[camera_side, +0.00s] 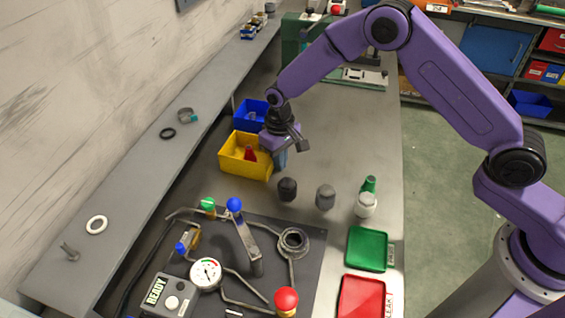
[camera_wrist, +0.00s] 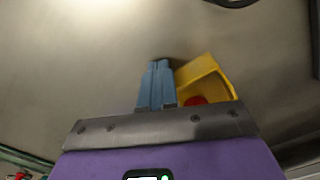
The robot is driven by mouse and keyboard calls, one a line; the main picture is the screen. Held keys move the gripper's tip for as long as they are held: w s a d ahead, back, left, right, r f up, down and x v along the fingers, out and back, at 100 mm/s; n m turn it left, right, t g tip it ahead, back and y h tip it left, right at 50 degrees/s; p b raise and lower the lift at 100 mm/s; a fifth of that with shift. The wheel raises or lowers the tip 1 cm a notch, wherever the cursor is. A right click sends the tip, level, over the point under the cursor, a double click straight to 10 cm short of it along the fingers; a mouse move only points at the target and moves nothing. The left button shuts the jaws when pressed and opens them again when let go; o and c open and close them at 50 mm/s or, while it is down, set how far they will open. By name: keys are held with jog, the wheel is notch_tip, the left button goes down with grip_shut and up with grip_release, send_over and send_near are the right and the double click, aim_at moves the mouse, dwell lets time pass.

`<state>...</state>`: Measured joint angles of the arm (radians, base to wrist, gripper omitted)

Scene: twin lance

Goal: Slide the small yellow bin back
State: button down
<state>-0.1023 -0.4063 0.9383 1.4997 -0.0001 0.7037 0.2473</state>
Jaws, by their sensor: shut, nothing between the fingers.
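The small yellow bin (camera_side: 240,165) stands on the grey bench in the side view, with something red inside. A blue bin (camera_side: 250,110) stands just behind it. My gripper (camera_side: 281,161) is at the right side of the yellow bin, its blue fingers low near the bench and partly hidden. In the wrist view the blue fingers (camera_wrist: 157,84) are together and empty. The yellow bin (camera_wrist: 205,80) shows right beside them, partly hidden behind the gripper body. I cannot tell whether the fingers touch its wall.
Dark grey caps (camera_side: 287,189) and a white-and-green bottle (camera_side: 366,204) stand in front. A gauge rig (camera_side: 206,273) fills the near bench. Green (camera_side: 367,249) and red (camera_side: 361,297) trays lie at the near right.

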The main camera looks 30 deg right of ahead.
jog(key=shift+w+a, duration=0.2)
jog(key=shift+a, duration=0.05)
jog(key=shift+w+a, duration=0.55)
jog(key=shift+a, duration=0.1)
jog(key=shift+s+d, duration=0.2)
jog(key=shift+d, duration=0.05)
jog(key=shift+r, duration=0.15)
jog(key=shift+r, duration=4.3)
jog(key=shift+r, duration=0.1)
